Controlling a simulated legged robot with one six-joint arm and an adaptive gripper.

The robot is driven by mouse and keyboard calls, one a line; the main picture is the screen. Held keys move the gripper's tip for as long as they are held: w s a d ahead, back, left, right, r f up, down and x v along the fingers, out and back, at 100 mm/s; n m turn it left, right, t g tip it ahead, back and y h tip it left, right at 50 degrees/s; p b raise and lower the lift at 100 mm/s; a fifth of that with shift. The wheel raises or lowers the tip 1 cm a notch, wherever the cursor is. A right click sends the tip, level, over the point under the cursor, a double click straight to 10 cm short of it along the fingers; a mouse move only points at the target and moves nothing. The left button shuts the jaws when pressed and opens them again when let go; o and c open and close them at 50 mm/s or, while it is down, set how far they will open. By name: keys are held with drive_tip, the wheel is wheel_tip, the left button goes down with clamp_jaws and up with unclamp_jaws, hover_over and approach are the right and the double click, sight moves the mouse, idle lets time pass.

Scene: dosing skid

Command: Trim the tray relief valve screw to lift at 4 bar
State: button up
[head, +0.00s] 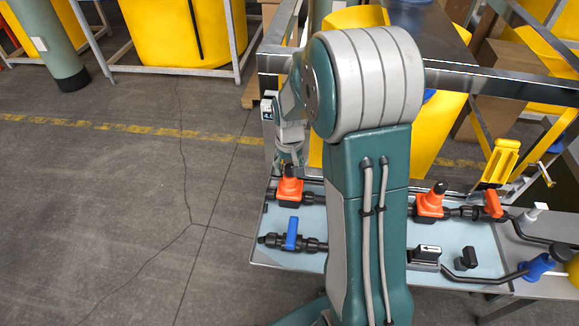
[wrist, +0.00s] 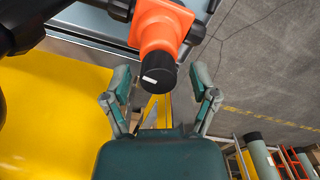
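An orange valve body (head: 289,189) with a dark cap stands at the tray's back left, below my gripper (head: 289,158). A similar orange valve (head: 430,203) stands on the tray (head: 300,258) to the right of my arm. In the wrist view, the orange body (wrist: 160,28) ends in a black round cap (wrist: 158,72) with a white mark on its end face. My gripper, also in the wrist view (wrist: 161,82), is open. Its two fingers stand on either side of the cap, with visible gaps; depth contact cannot be told.
A small display (head: 268,108), its digits too small to read surely, stands behind the left valve. A blue-handled valve (head: 292,234) lies in front. A metal frame rail (head: 490,80) and yellow tank (head: 440,125) stand behind. Floor at left is clear.

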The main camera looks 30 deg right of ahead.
sight(289, 166)
wheel_tip(289, 166, up, 12)
idle(0.6)
drive_tip(key=shift+w, duration=0.1)
drive_tip(key=s+a+r+n+t, duration=0.1)
drive_tip(key=s+a+r, duration=0.3)
drive_tip(key=s, duration=0.6)
drive_tip(key=s+a+r+n+t, duration=0.1)
drive_tip(key=s+a+r+t, duration=0.3)
drive_tip(key=s, duration=0.6)
drive_tip(key=shift+s+a+r+t, duration=0.25)
drive_tip(key=shift+a+t, duration=0.05)
drive_tip(key=shift+a, duration=0.3)
